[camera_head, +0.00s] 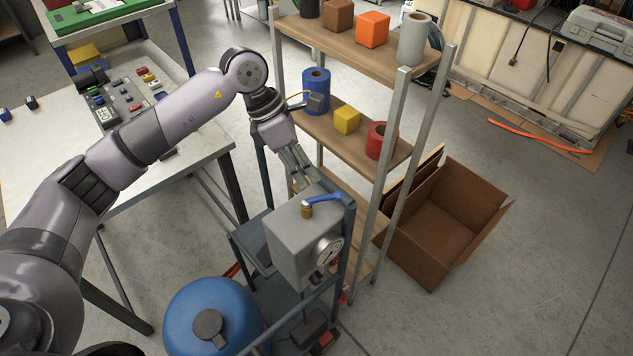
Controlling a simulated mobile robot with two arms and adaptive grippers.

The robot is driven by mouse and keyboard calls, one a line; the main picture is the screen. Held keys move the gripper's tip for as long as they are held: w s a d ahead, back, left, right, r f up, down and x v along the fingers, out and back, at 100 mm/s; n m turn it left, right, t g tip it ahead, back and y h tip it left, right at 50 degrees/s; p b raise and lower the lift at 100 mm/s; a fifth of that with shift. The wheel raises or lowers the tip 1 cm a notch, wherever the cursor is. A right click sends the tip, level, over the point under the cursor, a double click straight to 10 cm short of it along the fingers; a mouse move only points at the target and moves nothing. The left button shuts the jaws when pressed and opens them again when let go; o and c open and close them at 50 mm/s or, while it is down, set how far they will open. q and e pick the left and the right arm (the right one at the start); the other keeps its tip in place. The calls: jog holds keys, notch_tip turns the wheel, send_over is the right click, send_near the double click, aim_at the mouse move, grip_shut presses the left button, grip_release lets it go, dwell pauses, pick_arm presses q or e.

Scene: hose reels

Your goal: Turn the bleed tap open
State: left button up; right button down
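The bleed tap has a blue lever (323,198) on a brass-coloured body (307,210). It stands on top of a grey box (292,240) with a round dial (329,250) on its front. The lever points to the right in the picture. My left gripper (302,178) hangs just behind and above the tap, fingers pointing down toward it. A small gap seems to lie between fingertips and lever. The fingers look close together, but their opening is too small to judge. My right gripper is not in view.
A shelf rack (365,136) with rolls and blocks stands close behind the box. A blue tank (213,318) is in front at the left. An open cardboard box (470,197) lies on the right. A white table (60,150) stands at the left.

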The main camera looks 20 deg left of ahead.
aim_at(320, 196)
pick_arm(q)
jog(key=x, duration=0.3)
jog(key=p+x, duration=0.1)
jog(key=x, duration=0.1)
jog(key=shift+s+d, duration=0.1)
jog(key=shift+s, duration=0.15)
jog(key=shift+w+d+f, duration=0.15)
jog(key=shift+f, duration=0.3)
jog(key=shift+c, duration=0.2)
grip_shut()
